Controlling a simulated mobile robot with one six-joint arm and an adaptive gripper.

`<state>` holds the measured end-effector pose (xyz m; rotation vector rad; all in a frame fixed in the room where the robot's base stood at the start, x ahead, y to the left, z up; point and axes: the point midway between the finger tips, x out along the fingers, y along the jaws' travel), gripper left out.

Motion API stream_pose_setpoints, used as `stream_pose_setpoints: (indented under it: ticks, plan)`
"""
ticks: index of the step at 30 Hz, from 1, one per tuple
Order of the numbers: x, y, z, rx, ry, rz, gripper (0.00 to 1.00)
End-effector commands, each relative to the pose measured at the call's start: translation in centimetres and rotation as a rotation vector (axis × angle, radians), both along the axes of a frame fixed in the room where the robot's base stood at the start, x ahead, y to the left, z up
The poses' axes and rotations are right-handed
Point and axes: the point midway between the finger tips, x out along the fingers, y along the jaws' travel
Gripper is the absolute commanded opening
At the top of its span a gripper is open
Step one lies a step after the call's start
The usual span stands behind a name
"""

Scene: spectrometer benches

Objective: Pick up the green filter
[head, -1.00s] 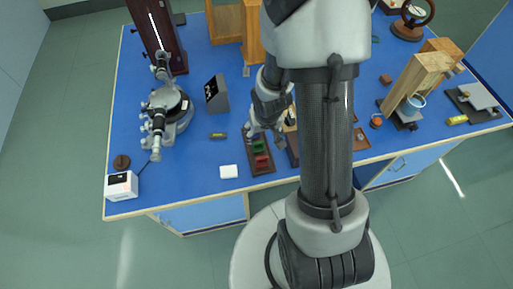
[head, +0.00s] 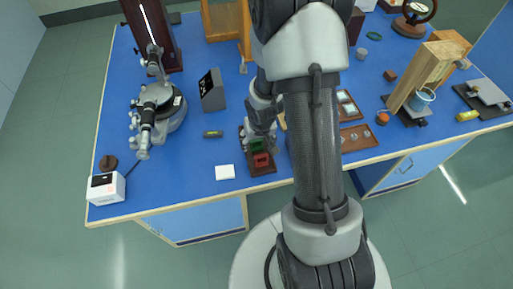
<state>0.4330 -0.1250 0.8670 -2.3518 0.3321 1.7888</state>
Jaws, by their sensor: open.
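The green filter (head: 256,146) stands in a dark wooden rack (head: 264,170) near the front edge of the blue bench. The red filter (head: 261,160) stands just in front of it in the same rack. My gripper (head: 259,137) is open, pointing down over the rear of the rack, with its fingers at or just above the green filter. The fingers partly hide the green filter and the back of the rack. I cannot tell whether they touch the filter.
A white card (head: 225,172) and a small dark block (head: 213,134) lie left of the rack. A spectrometer (head: 155,112) stands further left. A wooden tray (head: 358,138) lies to the right, partly behind my arm.

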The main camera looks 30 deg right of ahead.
Motion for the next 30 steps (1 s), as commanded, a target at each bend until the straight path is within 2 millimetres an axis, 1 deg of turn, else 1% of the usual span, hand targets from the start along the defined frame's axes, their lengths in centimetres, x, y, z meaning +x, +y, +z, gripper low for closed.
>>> stream_pose_setpoints:
  ticks: [1,8,27,30]
  plan:
    - [0.08,-0.04,-0.59,0.000,0.000,0.000,0.62]
    - [0.13,-0.06,-0.37,0.000,0.000,0.000,0.62]
    - [0.11,-0.06,-0.37,-0.001,0.000,0.000,0.19]
    - [0.12,-0.07,-0.36,0.000,-0.001,0.000,0.14]
